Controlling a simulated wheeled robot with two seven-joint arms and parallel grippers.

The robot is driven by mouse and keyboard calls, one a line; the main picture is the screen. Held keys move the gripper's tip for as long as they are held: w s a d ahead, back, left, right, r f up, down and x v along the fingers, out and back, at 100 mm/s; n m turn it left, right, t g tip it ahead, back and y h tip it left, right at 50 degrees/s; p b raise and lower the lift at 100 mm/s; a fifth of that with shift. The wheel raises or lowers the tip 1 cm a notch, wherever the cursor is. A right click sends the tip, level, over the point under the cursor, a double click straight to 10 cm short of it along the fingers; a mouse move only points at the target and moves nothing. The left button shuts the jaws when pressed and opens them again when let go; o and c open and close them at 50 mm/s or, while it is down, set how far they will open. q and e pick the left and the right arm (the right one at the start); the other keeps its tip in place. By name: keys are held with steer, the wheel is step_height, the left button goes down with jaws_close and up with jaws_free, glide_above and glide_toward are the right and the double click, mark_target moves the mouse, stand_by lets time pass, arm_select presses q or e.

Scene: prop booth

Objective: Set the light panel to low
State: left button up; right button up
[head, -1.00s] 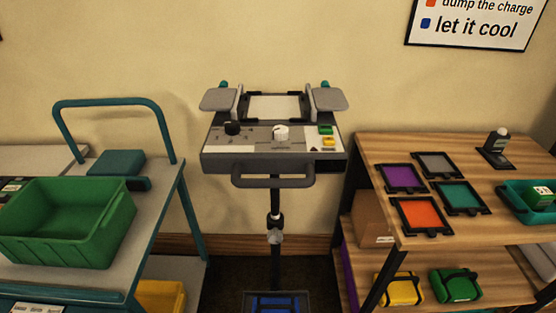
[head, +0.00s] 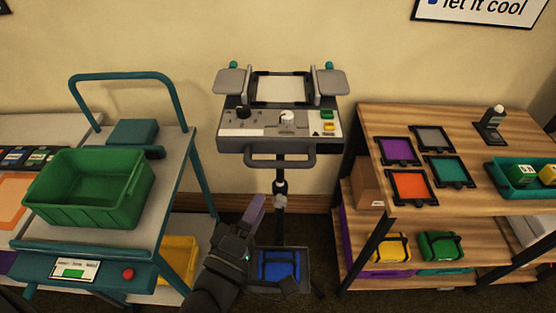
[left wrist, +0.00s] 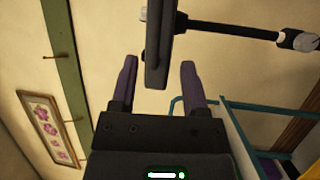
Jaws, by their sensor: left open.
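The light panel (head: 280,90) stands on a pole in the middle of the head view, with a grey flap on each side. Its sloped console has a black knob (head: 243,112) at left, a white knob (head: 287,118) near the middle, and a green button (head: 327,114) and a yellow button (head: 329,127) at right. The scale marks are too small to read. My left gripper (head: 254,210) is low in front of the pole, below the console, open and empty. In the left wrist view its purple fingers (left wrist: 158,75) are apart, with a dark bar of the stand beyond them.
A teal cart with a green bin (head: 75,212) stands at left. A wooden shelf (head: 375,125) with coloured framed panels stands at right. A grey handle (head: 280,162) sticks out below the console. The wall is close behind.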

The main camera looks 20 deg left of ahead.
mark_target(278, 161)
arm_select(q)
steer(key=w, duration=0.3)
steer(key=w+r, duration=0.1)
steer(key=w, duration=0.2)
steer(key=w+d+r, duration=0.1)
steer(key=w, duration=0.2)
steer(key=shift+w, duration=0.35)
jaws_close()
stand_by(0.9)
